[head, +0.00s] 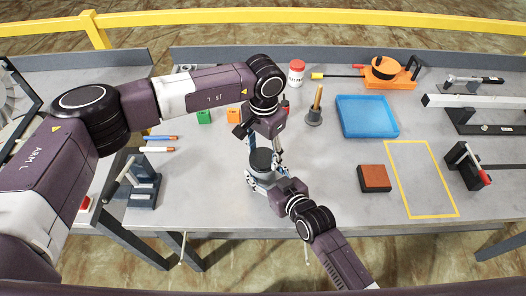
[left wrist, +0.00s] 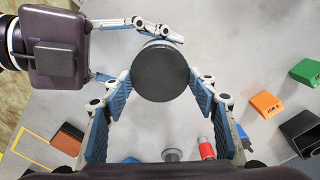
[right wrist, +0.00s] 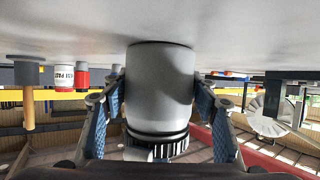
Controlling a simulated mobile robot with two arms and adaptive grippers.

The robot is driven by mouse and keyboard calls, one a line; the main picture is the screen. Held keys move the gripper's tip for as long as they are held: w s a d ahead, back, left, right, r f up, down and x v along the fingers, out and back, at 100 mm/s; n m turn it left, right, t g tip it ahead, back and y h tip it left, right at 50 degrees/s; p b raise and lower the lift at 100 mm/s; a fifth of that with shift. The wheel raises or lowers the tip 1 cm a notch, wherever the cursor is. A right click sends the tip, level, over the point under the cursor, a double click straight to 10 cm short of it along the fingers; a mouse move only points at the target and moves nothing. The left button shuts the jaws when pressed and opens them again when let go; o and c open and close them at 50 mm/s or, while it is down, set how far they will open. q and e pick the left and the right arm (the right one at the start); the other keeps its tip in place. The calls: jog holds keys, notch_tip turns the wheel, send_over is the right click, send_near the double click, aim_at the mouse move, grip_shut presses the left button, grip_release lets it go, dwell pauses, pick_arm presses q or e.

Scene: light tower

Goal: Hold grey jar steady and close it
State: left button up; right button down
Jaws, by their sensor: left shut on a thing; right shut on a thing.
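The grey jar (head: 263,180) stands upright on the table's middle, with its round dark lid (head: 261,160) on top. The lid fills the centre of the left wrist view (left wrist: 160,74). The right wrist view shows the jar's body (right wrist: 160,80) upside down, with the dark ridged lid edge (right wrist: 155,148) below. My left gripper (left wrist: 160,80) comes from above and is shut on the lid, one finger on each side. My right gripper (right wrist: 160,95) comes from the front and is shut on the jar's body. How tightly the lid sits cannot be told.
A blue tray (head: 367,117), a brown-red block (head: 374,178) and a yellow taped outline (head: 421,180) lie to the right. Green (head: 204,117) and orange blocks (head: 234,115) lie behind left.

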pick_arm(q)
jog(key=shift+m, duration=0.7)
jog(key=o, duration=0.7)
jog(key=shift+c, duration=0.2)
jog(key=shift+r, duration=2.3)
jog(key=shift+c, duration=0.3)
